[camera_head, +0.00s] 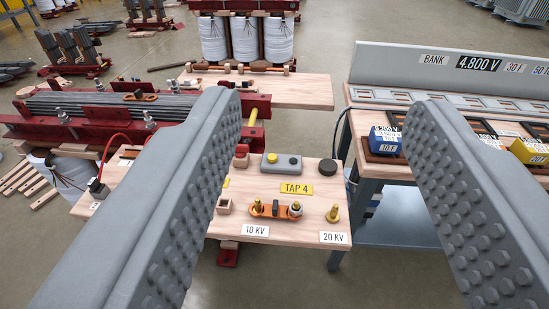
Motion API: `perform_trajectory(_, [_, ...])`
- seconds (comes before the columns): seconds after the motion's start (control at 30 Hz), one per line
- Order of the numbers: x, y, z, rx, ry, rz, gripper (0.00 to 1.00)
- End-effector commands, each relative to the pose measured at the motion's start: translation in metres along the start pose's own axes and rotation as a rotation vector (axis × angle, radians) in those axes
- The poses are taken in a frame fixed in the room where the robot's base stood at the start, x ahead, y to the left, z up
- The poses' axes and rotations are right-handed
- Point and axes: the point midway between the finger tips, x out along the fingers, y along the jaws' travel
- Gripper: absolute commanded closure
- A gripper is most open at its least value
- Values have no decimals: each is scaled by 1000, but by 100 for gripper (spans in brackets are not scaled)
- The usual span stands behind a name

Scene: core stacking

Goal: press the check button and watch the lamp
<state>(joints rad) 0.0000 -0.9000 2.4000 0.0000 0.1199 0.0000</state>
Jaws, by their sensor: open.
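A small grey box (282,165) lies on the wooden board in the middle of the view. It has a raised yellow round part (271,157) at its left and a small dark round part (293,161) at its right. I cannot tell for sure which is the button and which the lamp; neither clearly glows. My gripper (324,98) is open, with one large grey finger on each side of the view and nothing between them. The box shows in the gap, nearer the left finger. That finger hides part of the board's left side.
The wooden board (300,230) also bears a black disc (328,169), an orange strip (270,210), a brass knob (333,213) and a "TAP 4" label (296,189). A red-framed core (100,105) stands left. A bench (375,180) with blue and yellow blocks stands right.

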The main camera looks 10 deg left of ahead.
Motion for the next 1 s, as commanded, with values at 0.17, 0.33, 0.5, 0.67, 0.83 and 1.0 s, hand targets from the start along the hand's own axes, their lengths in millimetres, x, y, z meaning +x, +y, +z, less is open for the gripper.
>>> perform_trajectory(0.17, [0,0,0,0,0,0,48])
perform_trajectory(0.33, [0,0,0,0,0,0,48])
perform_trajectory(0.5, [0,0,0,0,0,0,64])
perform_trajectory(0.67, [0,0,0,0,0,0,95])
perform_trajectory(0.83, [0,0,0,0,0,0,100])
perform_trajectory(1.0, [0,0,0,0,0,0,100])
